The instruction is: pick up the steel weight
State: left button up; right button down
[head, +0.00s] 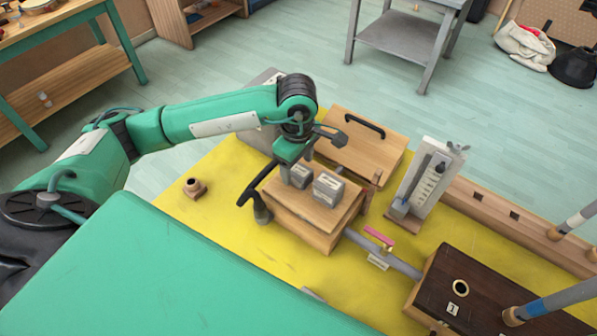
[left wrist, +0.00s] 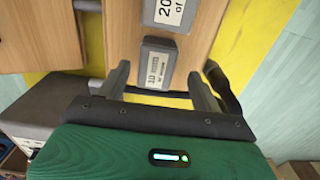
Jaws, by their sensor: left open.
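Two grey block weights with white labels sit on top of a light wooden box (head: 301,220). The smaller weight (head: 301,177) is on the left, and the larger weight (head: 329,187) stands beside it on the right. My left gripper (head: 296,171) is right above the smaller weight, pointing down. In the left wrist view its open fingers (left wrist: 160,88) lie on either side of the smaller weight (left wrist: 156,66), with nothing gripped. The larger weight (left wrist: 168,13) is cut off at the top of that view. Contact with the fingers cannot be told. My right gripper is out of view.
A wooden case with a black handle (head: 357,149) lies behind the box. A white gauge stand (head: 428,185) is to the right, and a dark wooden box (head: 440,285) at lower right.

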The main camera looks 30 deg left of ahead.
aim_at(298, 169)
pick_arm(q)
jog(key=shift+w+f+p, duration=0.15)
jog(key=shift+f+p, duration=0.05)
jog(key=shift+f, duration=0.8)
jog(key=shift+w+f+p, duration=0.1)
jog(key=shift+f+p, duration=0.1)
jog(key=shift+f, duration=0.75)
jog(key=c, duration=1.3)
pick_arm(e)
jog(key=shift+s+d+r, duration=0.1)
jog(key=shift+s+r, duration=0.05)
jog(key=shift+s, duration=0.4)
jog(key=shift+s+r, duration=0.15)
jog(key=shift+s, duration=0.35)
pick_arm(q)
jog(key=shift+o, duration=0.2)
